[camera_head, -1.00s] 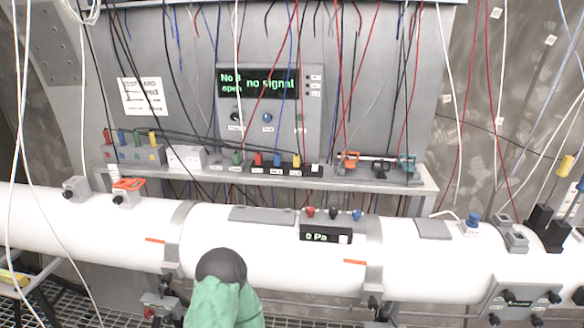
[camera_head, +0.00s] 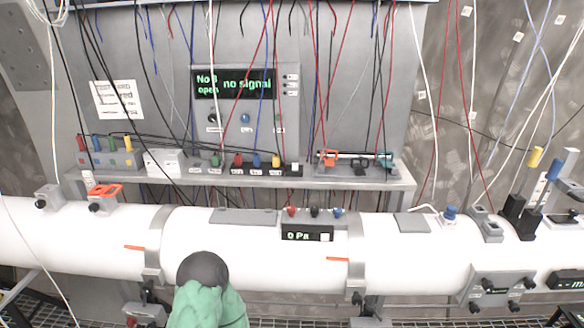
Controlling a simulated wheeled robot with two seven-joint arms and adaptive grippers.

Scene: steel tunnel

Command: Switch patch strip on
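The likely patch strip (camera_head: 247,171) lies on the shelf below the display panel. It is a long, low block with green, red, blue and yellow plugs and small white labels along its front. A small black-and-white piece (camera_head: 293,169) sits at its right end; it is too small to tell whether this is a switch or how it is set. Black cables run to the strip from the left.
The shelf (camera_head: 390,182) also holds a white box (camera_head: 162,162) and an orange-and-teal device (camera_head: 357,163). A white pipe (camera_head: 255,245) crosses in front, with a small display box (camera_head: 307,233) on it. Loose wires hang before the panel (camera_head: 247,112).

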